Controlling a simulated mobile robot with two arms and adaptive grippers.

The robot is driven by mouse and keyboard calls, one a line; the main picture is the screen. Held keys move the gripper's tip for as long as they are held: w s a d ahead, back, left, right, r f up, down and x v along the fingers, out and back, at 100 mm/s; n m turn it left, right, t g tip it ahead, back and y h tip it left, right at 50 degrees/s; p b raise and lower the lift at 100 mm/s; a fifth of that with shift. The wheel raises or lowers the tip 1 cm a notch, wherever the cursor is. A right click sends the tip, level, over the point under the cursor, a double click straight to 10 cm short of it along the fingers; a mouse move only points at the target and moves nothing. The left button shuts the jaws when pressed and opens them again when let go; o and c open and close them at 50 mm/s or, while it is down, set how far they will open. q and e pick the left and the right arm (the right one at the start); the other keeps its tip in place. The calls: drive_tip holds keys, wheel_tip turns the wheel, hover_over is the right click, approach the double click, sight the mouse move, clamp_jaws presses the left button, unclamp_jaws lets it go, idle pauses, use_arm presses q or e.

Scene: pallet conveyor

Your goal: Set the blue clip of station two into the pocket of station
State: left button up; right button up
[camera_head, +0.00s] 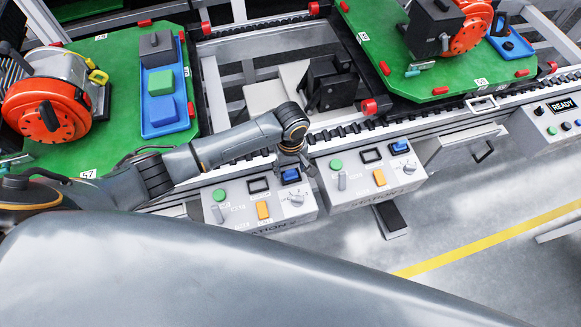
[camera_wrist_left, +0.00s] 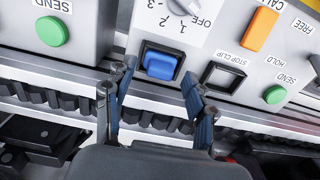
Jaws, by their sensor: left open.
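Two grey station boxes hang on the conveyor's near side, a left one (camera_head: 240,216) and a right one (camera_head: 351,196). Their station numbers are not readable. The left box has a blue clip (camera_head: 290,176) in a black-framed recess beside an empty black-framed pocket (camera_head: 258,185). The right box has a blue clip (camera_head: 399,147) and another empty pocket (camera_head: 371,155). My left gripper (camera_head: 294,158) is over the left box's clip. In the left wrist view my left gripper (camera_wrist_left: 157,73) is open, its fingertips on either side of the clip (camera_wrist_left: 160,66). The pocket marked STOP CLIP (camera_wrist_left: 222,78) is empty.
The left box carries a green button (camera_head: 219,195), an orange switch (camera_head: 263,211) and a knob (camera_head: 293,198). Behind, the conveyor bears green pallets, left (camera_head: 110,50) and right (camera_head: 362,30), with orange-and-grey machine parts. Open floor with a yellow line (camera_head: 480,243) lies at the lower right.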

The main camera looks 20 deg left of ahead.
use_arm(q)
wheel_tip(320, 180, up, 11)
idle(0.3)
idle(0.5)
